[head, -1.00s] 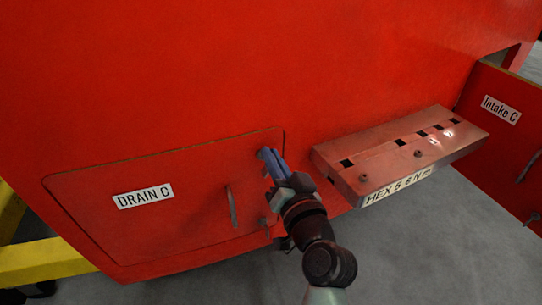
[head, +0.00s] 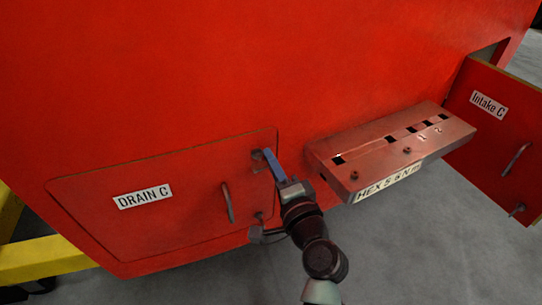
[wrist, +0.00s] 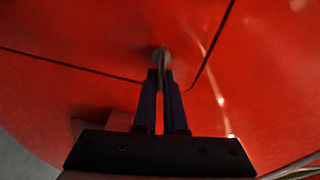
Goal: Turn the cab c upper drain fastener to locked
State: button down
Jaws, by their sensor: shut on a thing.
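The Drain C panel (head: 150,225) is a red door with a label, set flush in the red cab wall. Its upper fastener (head: 257,155) is a small grey piece at the panel's upper right corner. In the wrist view the fastener (wrist: 162,56) shows as a thin grey tab on a round base, close to the panel seam. My gripper (head: 268,154) has its blue fingertips at the fastener. In the wrist view my gripper (wrist: 161,76) is shut on the tab, with one finger on each side. The fingertips partly hide the fastener in the head view.
A lower fastener (head: 260,216) and a bar handle (head: 227,203) are on the same panel, near my arm. A red tool shelf (head: 400,150) with square holes juts out to the right. The Intake C door (head: 495,135) stands out at far right. A yellow stand (head: 45,262) is at lower left.

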jog(key=shift+f+m, duration=0.15)
jog(key=shift+m, duration=0.85)
jog(key=c, duration=1)
grip_release()
jog(key=shift+s+d, duration=0.1)
jog(key=v, duration=1.2)
jog(key=shift+s+d, duration=0.15)
jog(key=shift+s, duration=0.15)
